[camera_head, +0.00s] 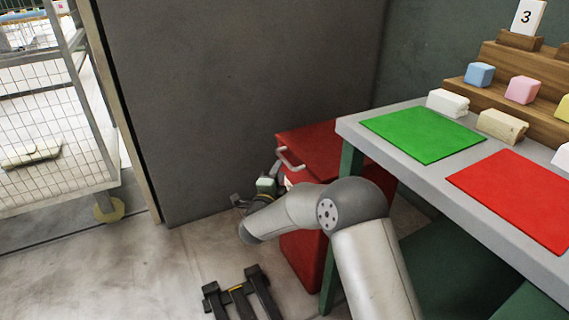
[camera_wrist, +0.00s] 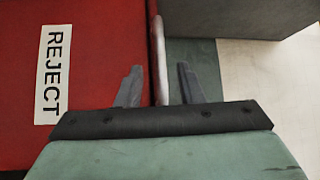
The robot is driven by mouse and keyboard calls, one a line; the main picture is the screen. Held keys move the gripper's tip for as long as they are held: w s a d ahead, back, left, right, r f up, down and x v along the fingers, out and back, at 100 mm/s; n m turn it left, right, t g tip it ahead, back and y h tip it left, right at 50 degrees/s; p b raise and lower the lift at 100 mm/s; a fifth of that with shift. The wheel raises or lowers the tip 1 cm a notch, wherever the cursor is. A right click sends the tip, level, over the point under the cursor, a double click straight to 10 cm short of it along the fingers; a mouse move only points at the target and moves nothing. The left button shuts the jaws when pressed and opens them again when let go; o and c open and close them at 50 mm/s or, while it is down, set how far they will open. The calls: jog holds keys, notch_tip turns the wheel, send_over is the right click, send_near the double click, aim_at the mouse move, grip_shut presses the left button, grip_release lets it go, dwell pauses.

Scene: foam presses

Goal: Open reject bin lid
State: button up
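The red reject bin (camera_head: 301,250) stands on the floor beside the bench, its red lid (camera_head: 318,138) lying flat on top and looking closed. A pale handle (camera_head: 289,160) sits at the lid's front edge. My gripper (camera_head: 277,172) is at the bin's front near this handle, partly hidden by my arm. In the wrist view, my gripper (camera_wrist: 158,88) is open, with the narrow pale handle (camera_wrist: 160,55) between its two dark fingers. Gaps show on both sides of the handle. A white REJECT label (camera_wrist: 53,75) shows on the red surface left of the fingers.
The bench (camera_head: 400,165) with a green mat (camera_head: 422,133) and a red mat (camera_head: 515,195) stands close right of the bin. A dark panel (camera_head: 235,90) rises behind. A black frame (camera_head: 240,296) lies on the floor in front. A mesh cage (camera_head: 50,120) is at left.

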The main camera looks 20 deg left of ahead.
aim_at(285, 159)
jog(key=w, duration=0.4)
jog(key=w+r+b, duration=0.1)
jog(key=w, duration=0.1)
jog(key=shift+w+a, duration=0.1)
jog(key=shift+a, duration=0.05)
grip_shut()
